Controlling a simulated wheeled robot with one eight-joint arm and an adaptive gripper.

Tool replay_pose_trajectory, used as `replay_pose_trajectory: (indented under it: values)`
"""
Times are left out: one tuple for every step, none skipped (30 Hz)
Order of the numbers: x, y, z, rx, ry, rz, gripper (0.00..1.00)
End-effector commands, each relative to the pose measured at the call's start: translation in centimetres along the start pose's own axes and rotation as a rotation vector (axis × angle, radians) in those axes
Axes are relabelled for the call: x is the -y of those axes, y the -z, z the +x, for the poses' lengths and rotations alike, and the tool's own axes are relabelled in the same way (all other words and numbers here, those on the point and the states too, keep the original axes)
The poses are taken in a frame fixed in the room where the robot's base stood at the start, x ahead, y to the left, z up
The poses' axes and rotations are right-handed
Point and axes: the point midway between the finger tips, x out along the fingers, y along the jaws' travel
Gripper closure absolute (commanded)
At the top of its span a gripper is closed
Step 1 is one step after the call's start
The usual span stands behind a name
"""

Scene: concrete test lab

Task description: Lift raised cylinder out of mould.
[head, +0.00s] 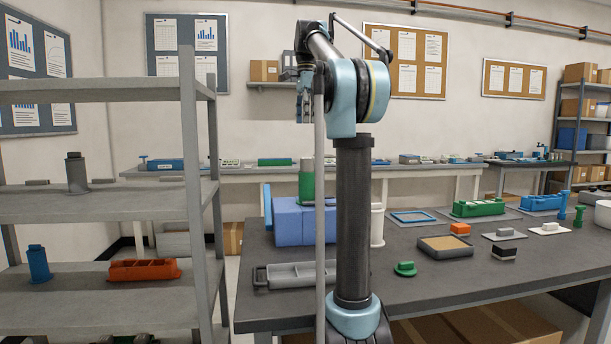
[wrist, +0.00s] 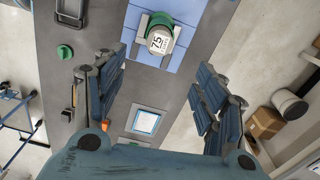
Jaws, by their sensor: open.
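My gripper (head: 304,103) is high above the bench in the head view. In the wrist view my gripper (wrist: 160,95) is open and empty, with its fingers wide apart and the cylinder beyond them towards the top edge. My arm hides part of the mould in the head view.
A grey tray (head: 290,276) lies before the mould, and a green knobbed piece (head: 405,268) sits to its right. A white cylinder (head: 377,225) stands beside the mould. A tan-topped tray (head: 445,247) is further right. Grey shelving (head: 130,206) stands at the left.

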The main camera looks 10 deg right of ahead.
Motion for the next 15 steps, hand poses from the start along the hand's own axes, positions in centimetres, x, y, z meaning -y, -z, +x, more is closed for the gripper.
replay_pose_trajectory:
  values:
    - [0.0, 0.1, 0.6, 0.000, 0.000, 0.001, 0.35]
    - [0.0, 0.1, 1.1, 0.000, 0.000, 0.001, 0.35]
    - [0.0, 0.2, 1.7, 0.000, 0.000, 0.002, 0.35]
    - [-0.1, 0.2, 2.1, 0.000, 0.000, 0.003, 0.35]
    - [0.0, 0.2, 2.6, 0.000, 0.000, 0.003, 0.35]
    - [-0.1, 0.2, 3.2, 0.000, 0.000, 0.002, 0.35]
    - [-0.1, 0.2, 3.7, 0.000, 0.000, 0.002, 0.35]
    - [-0.1, 0.2, 4.2, 0.000, 0.000, 0.002, 0.35]
    - [-0.1, 0.2, 4.8, 0.000, 0.000, 0.002, 0.35]
    - [0.0, 0.3, 5.3, 0.000, 0.000, 0.003, 0.35]
    - [-0.1, 0.3, 5.8, 0.000, 0.000, 0.003, 0.35]
    - [-0.1, 0.3, 6.4, 0.000, 0.000, 0.003, 0.35]
    - [-0.1, 0.3, 6.9, 0.000, 0.000, 0.003, 0.35]
    - [-0.1, 0.4, 7.4, 0.000, 0.000, 0.003, 0.35]
    - [-0.1, 0.4, 8.1, 0.000, 0.000, 0.003, 0.35]
